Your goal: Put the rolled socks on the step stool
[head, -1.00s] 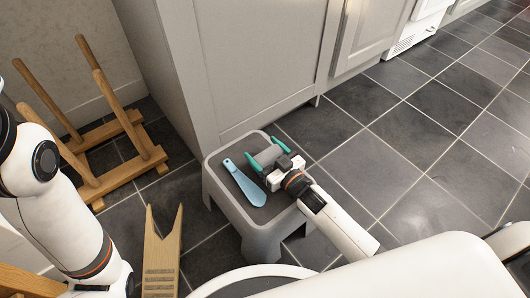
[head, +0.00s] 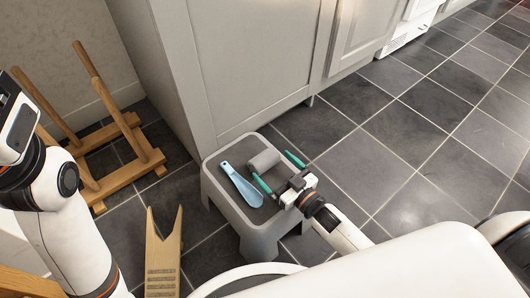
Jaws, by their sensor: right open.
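The rolled socks (head: 264,160), a small grey roll, lie on top of the grey step stool (head: 213,181) near its back right side. My right gripper (head: 279,172) is open, with its two teal fingers apart. It is at the right side of the stool, just to the lower right of the socks, and holds nothing. My left arm comes in at the left edge, and its gripper is not in view.
A light blue shoehorn (head: 243,187) lies on the stool, left of the socks. A wooden welly rack (head: 128,136) stands at the left. Grey cabinets (head: 245,60) rise behind. The tiled floor at right is clear.

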